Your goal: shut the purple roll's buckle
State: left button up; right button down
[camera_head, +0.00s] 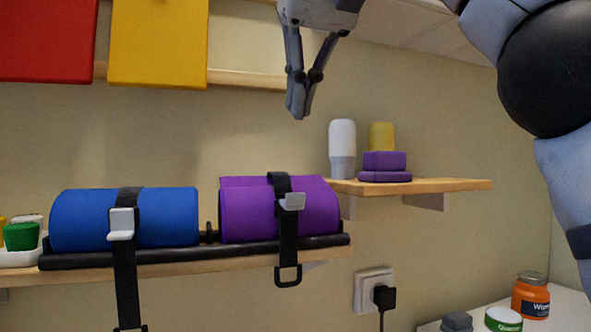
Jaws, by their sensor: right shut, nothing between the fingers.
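The purple roll (243,212) lies on a black rack on the shelf, right of the blue roll. A black strap (287,243) runs over it and hangs down its front, ending in a black loop (288,277) below the rack. The roll's grey buckle (292,202) sits on the strap at the upper front of the roll; I cannot tell how its parts engage. My right gripper (297,113) hangs from the top, above the purple roll and apart from it, fingers pointing down, shut and empty. My left gripper is not in view.
The blue roll (170,215) has a similar strap and a pale buckle (121,223). A higher shelf (450,185) at right holds a white bottle (342,145) and purple blocks (384,162). Red (45,35) and yellow (160,40) pads hang above. A plugged socket (372,290) is below.

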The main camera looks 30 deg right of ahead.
aim_at(285, 187)
jog(key=x, duration=1.1)
jog(key=shift+w+b, duration=0.2)
jog(key=shift+b, duration=0.1)
jog(key=s, duration=0.2)
jog(key=s+a, duration=0.1)
jog(key=s, duration=0.1)
jog(key=shift+s+p, duration=0.2)
jog(key=shift+p, duration=0.1)
jog(key=shift+w, duration=0.1)
